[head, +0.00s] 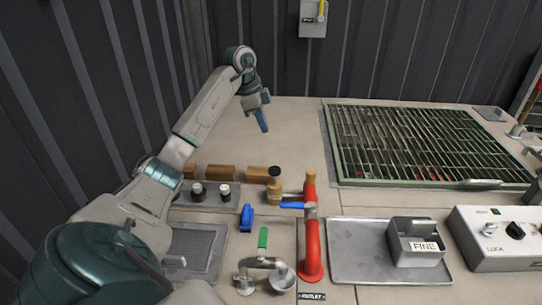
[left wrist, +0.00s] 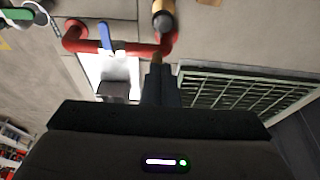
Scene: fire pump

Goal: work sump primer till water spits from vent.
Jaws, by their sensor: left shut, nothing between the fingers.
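My left gripper (head: 262,122) is raised over the bare back part of the bench, left of the grating. Its fingers are together and empty; the left wrist view also shows them closed (left wrist: 161,85). A red pipe (head: 311,235) with a blue lever (head: 298,205) stands in the middle, and a brass fitting with a dark top (head: 274,187) is beside it. A green-handled valve (head: 263,240) sits near the OUTLET label (head: 312,296). A green-framed grating (head: 335,150) lies at the back right. I cannot tell which part is the primer or the vent. No water spray shows.
Wooden blocks (head: 220,172), two dark-capped knobs (head: 197,190) and a blue piece (head: 246,218) lie near my left arm. A control box (head: 490,255) stands at right. Dark ribbed walls close the back and left.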

